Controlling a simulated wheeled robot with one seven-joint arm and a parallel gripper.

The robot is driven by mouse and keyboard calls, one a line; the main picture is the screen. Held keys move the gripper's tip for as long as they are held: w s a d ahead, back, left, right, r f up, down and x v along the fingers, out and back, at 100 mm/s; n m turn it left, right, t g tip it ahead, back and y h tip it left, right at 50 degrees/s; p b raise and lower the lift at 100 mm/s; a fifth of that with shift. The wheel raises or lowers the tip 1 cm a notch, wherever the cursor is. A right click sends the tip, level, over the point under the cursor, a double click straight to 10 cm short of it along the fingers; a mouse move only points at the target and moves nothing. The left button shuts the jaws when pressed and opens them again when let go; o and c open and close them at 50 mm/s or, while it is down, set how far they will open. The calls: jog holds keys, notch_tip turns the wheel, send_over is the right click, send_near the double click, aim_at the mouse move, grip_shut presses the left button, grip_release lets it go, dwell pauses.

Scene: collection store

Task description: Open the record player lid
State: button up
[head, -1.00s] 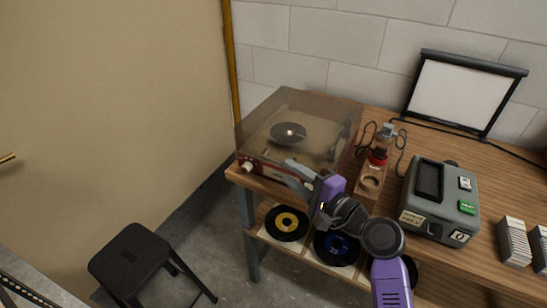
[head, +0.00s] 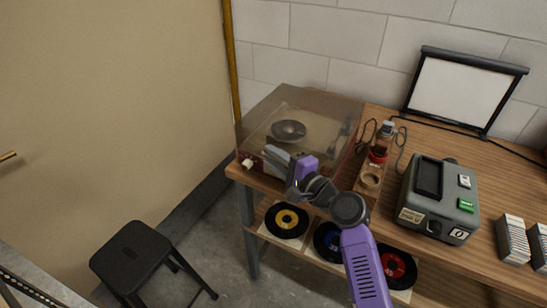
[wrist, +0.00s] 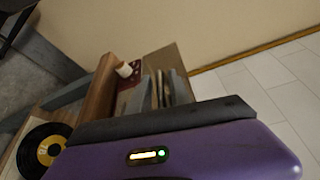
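The record player (head: 249,164) has a dark red body and stands at the left end of the wooden table. Its smoky see-through lid (head: 318,103) is down over the turntable, and the platter (head: 288,131) shows through it. My gripper (head: 272,157) is at the player's front edge, in front of the lid. Its grey fingers look slightly apart, with nothing seen held between them. They hide part of the front panel, and I cannot tell whether they touch the lid. The wrist view shows the fingers (wrist: 168,88) beside the red front and its pale knob (wrist: 124,70).
A small stand with a red-topped device (head: 378,155) is right of the player, then a grey-green machine (head: 440,200) and a framed white panel (head: 464,91). Records (head: 286,220) lie on the lower shelf. A black stool (head: 132,250) stands on the floor at left.

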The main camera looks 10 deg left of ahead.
grip_shut()
jog(key=shift+f, duration=0.1)
dwell(1.1)
